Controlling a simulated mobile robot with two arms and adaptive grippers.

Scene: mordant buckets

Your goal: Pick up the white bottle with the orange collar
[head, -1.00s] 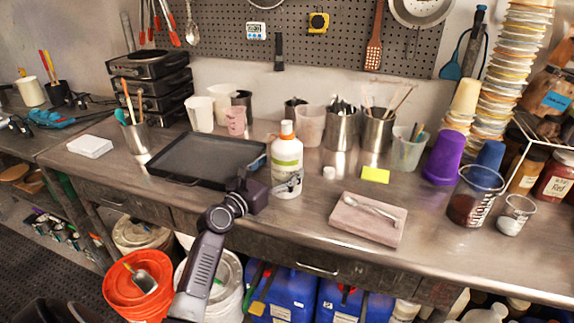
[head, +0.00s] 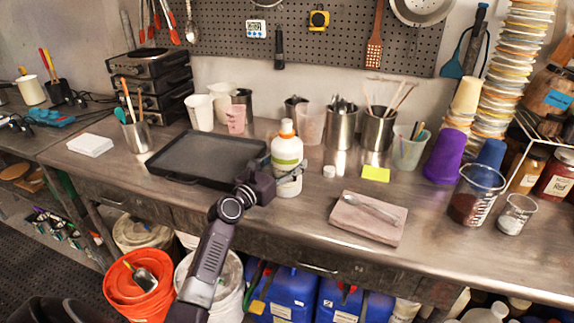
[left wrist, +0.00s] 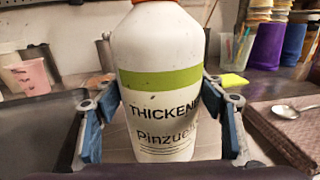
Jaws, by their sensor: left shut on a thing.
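The white bottle (head: 286,152) with the orange collar stands upright near the front of the steel table, right of the black tray. Its green band and "THICKENER" lettering show close up in the left wrist view (left wrist: 163,55), where the orange collar is cut by the top edge. My left gripper (head: 286,178) is at the bottle's lower half. In the left wrist view its blue finger pads (left wrist: 163,120) are shut on the bottle from both sides. I cannot tell whether the bottle's base touches the table. My right gripper is not in view.
The black tray (head: 190,175) lies close on the left. A pinkish slab (head: 365,228) with a spoon lies to the right. Cups and steel tool pots (head: 341,128) stand behind. A purple cup (head: 444,157) and a dark-filled beaker (head: 474,197) stand farther right.

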